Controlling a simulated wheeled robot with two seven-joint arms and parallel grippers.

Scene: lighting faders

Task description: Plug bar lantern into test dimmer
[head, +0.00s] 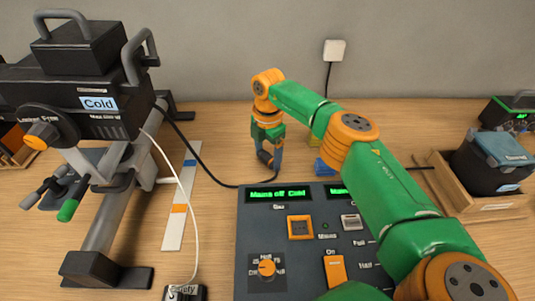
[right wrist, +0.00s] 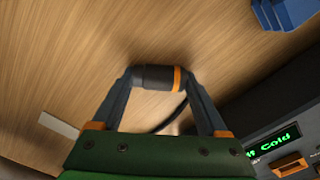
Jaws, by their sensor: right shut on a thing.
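My right gripper (head: 268,158) is shut on a black plug with an orange band (right wrist: 158,78), held crosswise between its fingertips in the right wrist view. They are just behind the dimmer's back edge. A black cable (head: 205,165) runs from the plug to the black lantern (head: 80,85), which stands on the left and carries a "Cold" label. The dimmer (head: 247,222) is a dark panel whose display (head: 279,194) reads "Mains off Cold". An orange-framed socket (head: 300,228) on it looks empty. My left gripper is not in view.
A white cable (head: 178,180) leads to a small box (head: 185,293) at the front. A white wall socket (head: 335,50) has a dark cable. A blue block (head: 326,167) sits behind the dimmer. A wooden tray (head: 440,170) holds a dark container (head: 490,170) at right.

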